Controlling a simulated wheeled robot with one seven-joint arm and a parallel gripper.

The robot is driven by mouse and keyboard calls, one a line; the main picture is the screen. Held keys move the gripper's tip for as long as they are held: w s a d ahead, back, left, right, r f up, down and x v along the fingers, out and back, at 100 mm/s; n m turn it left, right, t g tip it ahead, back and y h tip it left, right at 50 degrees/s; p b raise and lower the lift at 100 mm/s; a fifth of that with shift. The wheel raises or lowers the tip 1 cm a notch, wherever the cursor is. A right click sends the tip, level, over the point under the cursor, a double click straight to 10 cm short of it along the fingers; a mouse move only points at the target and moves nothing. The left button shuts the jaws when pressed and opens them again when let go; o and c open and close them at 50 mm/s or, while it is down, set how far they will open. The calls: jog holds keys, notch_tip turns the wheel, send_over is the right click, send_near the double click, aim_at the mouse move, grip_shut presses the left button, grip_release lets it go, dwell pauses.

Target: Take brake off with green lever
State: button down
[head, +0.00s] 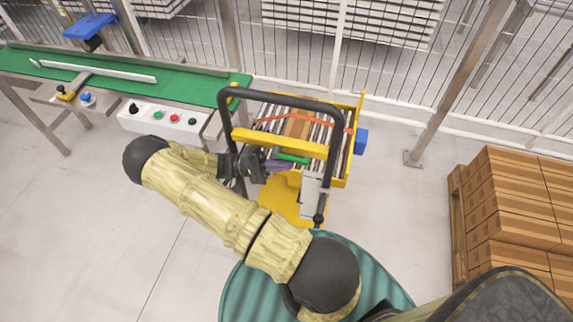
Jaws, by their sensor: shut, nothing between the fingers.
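The green lever (292,158) is a short green bar on the yellow and black cart (282,141), just below the cart's yellow crossbar. My gripper (282,164) is at the end of my arm, right by the left part of the lever. It is shut with nothing held. Whether the fingers touch the lever cannot be told from this view. The cart's black tubular handle frame (222,98) arches over its roller top. A yellow plate and a grey upright box (310,197) sit at the cart's near side.
A green conveyor belt (200,87) with a white button panel (163,121) stands to the left, beside the cart. A wire fence with metal posts runs behind. Stacked brown boxes (515,205) stand on a pallet at right. The floor between cart and boxes is clear.

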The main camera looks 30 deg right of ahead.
jog(key=b+v, duration=0.1)
jog(key=v, duration=0.4)
jog(key=shift+w+a+f, duration=0.1)
jog(key=shift+w+a, duration=0.15)
jog(key=s+a+r+n+t+y, duration=0.3)
jog(key=s+a+r+t+y, duration=0.15)
jog(key=r+t+y, duration=0.35)
jog(key=s+a+r+n+t+y, duration=0.3)
jog(key=a+r+n+t+y, duration=0.25)
jog(key=t, duration=0.45)
notch_tip(320, 180, up, 16)
jog(key=m+y+p, duration=0.1)
jog(key=p, duration=1.5)
jog(key=shift+w+d+m+y, duration=0.25)
jog(key=shift+d+m+y, duration=0.1)
jog(key=shift+d, duration=0.15)
